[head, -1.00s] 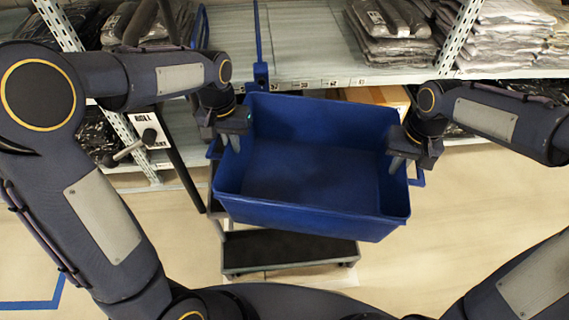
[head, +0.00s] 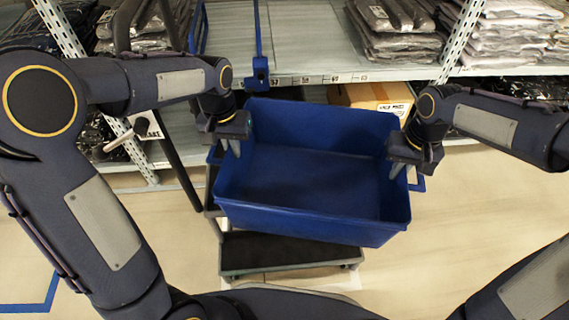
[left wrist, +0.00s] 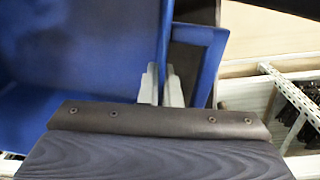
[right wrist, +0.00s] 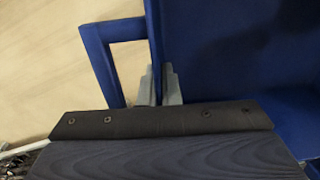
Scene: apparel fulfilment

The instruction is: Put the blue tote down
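The blue tote (head: 310,170) is empty and hangs between my two arms in the head view, above a dark cart platform. My left gripper (head: 232,146) is shut on its left side wall. In the left wrist view the fingers (left wrist: 162,88) straddle the wall beside the loop handle (left wrist: 205,60). My right gripper (head: 402,166) is shut on the right side wall. In the right wrist view its fingers (right wrist: 158,85) pinch the wall next to the other handle (right wrist: 103,65). The tote's underside is hidden.
A shelf (head: 310,40) with folded garments (head: 392,30) runs across the back. A cardboard box (head: 375,97) sits under it. Open floor (head: 460,215) lies to the right.

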